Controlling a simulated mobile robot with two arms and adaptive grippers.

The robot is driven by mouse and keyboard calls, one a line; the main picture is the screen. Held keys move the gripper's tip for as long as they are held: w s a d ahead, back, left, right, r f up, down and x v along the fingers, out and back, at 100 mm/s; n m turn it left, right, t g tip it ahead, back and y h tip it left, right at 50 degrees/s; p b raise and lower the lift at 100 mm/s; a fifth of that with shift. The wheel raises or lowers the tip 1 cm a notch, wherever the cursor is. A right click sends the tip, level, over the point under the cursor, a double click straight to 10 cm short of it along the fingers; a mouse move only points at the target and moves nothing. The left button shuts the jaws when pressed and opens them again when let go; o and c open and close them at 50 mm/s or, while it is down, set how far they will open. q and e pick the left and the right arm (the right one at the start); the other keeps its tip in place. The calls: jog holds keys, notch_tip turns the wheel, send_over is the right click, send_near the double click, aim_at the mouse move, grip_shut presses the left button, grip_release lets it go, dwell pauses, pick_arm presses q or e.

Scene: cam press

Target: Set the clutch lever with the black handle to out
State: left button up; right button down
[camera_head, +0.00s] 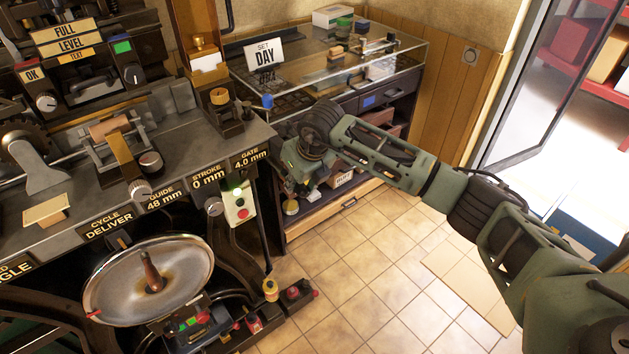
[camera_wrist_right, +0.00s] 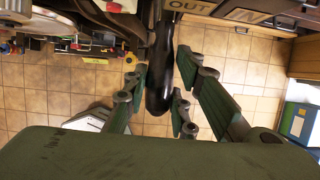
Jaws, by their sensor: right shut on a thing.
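The black handle (camera_wrist_right: 160,88) of the clutch lever hangs down in the right wrist view, between the green finger pads of my right gripper (camera_wrist_right: 163,92). The gripper is shut on the handle. In the head view my right gripper (camera_head: 297,178) is beside the right end of the machine, and I cannot make out the lever there. My left gripper is out of view.
The press bench (camera_head: 180,190) with its dials and a round metal pan (camera_head: 120,295) fills the left. The tiled floor (camera_head: 370,260) is mostly clear.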

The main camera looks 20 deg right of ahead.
jog(key=shift+a, duration=0.2)
jog(key=c, duration=1.5)
grip_release()
jog(key=shift+s+a+r, duration=0.1)
jog(key=shift+o, duration=0.2)
jog(key=shift+r, duration=0.15)
jog(key=v, duration=1.1)
jog(key=shift+s+r, duration=0.2)
jog(key=shift+r, duration=0.1)
